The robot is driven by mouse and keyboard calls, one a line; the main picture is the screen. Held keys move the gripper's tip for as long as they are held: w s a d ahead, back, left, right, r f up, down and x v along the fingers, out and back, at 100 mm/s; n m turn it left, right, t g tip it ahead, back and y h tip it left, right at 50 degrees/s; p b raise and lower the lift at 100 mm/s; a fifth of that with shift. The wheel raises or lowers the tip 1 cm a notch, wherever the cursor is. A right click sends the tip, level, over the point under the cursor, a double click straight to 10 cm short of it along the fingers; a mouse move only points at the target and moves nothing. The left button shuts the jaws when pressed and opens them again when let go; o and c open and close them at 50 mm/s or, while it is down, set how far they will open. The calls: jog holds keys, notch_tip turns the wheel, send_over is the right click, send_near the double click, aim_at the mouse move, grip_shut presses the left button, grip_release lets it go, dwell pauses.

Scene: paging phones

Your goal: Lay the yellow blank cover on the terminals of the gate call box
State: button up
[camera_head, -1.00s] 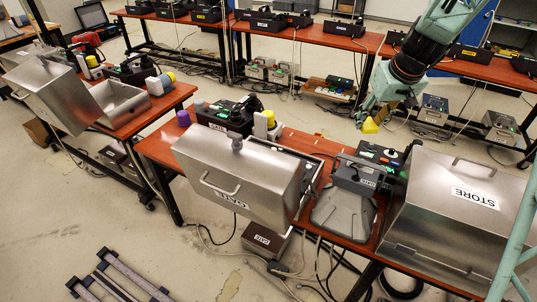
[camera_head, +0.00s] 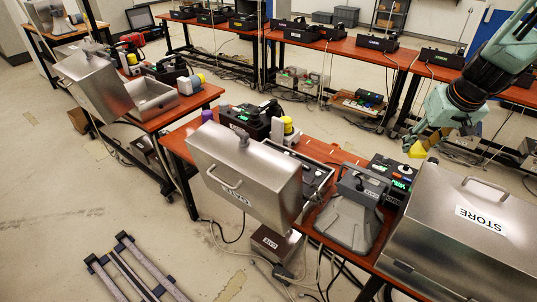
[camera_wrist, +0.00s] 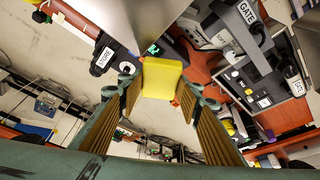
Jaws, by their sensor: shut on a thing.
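My gripper (camera_head: 424,146) is shut on the yellow blank cover (camera_head: 417,151), in the air at the right, behind the STORE box. In the wrist view the cover (camera_wrist: 162,78) sits between the fingertips (camera_wrist: 160,88). The steel GATE call box (camera_head: 245,178) stands on the near table, left of my gripper and well apart from it. Its lid is raised toward the camera and hides part of the inside. An open panel (camera_head: 314,175) shows behind the lid; its terminals are too small to make out.
The shut steel STORE box (camera_head: 455,235) stands close to my gripper at the table's right end. A grey phone unit (camera_head: 358,190) and a black device with green lights (camera_head: 390,172) stand between it and the GATE box. Bare red tabletop (camera_head: 320,148) shows behind the panel.

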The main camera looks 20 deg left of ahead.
jog(key=shift+a, duration=0.15)
jog(key=w+a+f+n+y+p, duration=0.1)
jog(key=w+a+f+n, duration=0.15)
jog(key=a, duration=0.65)
jog(key=w+a+f+n+g, duration=0.1)
jog(key=w+a, duration=0.3)
jog(key=a, duration=0.4)
jog(key=w+a+f+n+y+p, duration=0.15)
jog(key=w+a, duration=0.25)
jog(key=a, duration=0.5)
jog(key=s+a+f+n+g, duration=0.1)
jog(key=a+f+n, duration=0.2)
jog(key=a, duration=1.1)
jog(key=s+a+f+n+g, duration=0.1)
jog(key=a+f+n, duration=0.2)
jog(key=a, duration=1.1)
jog(key=shift+f, duration=0.45)
jog(key=shift+y, duration=0.25)
jog(key=shift+f, duration=3.1)
